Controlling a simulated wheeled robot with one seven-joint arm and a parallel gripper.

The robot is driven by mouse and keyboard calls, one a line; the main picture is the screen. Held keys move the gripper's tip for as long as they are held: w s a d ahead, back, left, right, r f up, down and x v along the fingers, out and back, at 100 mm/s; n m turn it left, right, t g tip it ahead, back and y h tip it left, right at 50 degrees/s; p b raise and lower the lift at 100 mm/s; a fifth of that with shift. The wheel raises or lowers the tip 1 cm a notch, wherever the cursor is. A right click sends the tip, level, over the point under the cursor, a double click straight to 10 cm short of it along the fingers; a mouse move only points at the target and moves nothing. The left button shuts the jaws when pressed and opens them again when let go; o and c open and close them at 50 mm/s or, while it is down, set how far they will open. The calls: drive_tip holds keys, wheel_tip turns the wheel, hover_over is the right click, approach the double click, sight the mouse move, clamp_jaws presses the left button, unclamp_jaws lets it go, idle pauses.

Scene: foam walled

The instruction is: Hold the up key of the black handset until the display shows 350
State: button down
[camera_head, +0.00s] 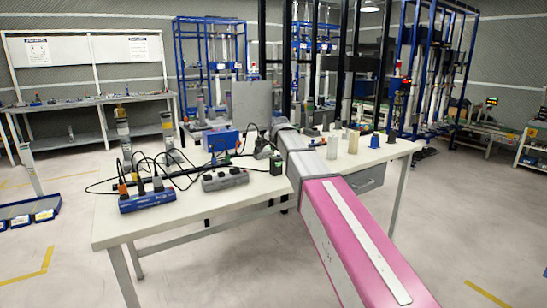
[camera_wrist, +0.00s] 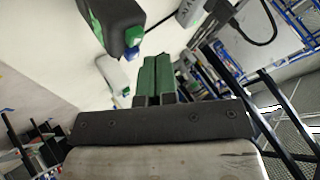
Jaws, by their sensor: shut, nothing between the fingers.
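My gripper (camera_wrist: 155,76) shows in the wrist view with its two green fingers together and nothing between them. A black block (camera_wrist: 112,20) with a green and blue end is up and left of the fingertips, apart from them. I cannot tell whether it is the black handset. No display reading or up key can be made out in either view. In the head view my pink and grey arm reaches over the white table (camera_head: 120,228) and hides part of its middle. My fingertips cannot be made out there.
A blue power strip (camera_head: 148,200) and a grey one (camera_head: 225,180) lie on the table's left part with loose black cables. A blue box (camera_head: 221,141) and an upright grey panel (camera_head: 252,104) stand behind. Several small bottle-like items, including a pale one (camera_head: 353,142), stand right of my arm.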

drive_tip(key=shift+f, duration=0.1)
drive_tip(key=shift+f, duration=0.3)
drive_tip(key=shift+f, duration=0.5)
idle(1.8)
drive_tip(key=shift+r, duration=0.9)
drive_tip(key=shift+r, duration=0.15)
drive_tip(key=shift+r, duration=2.4)
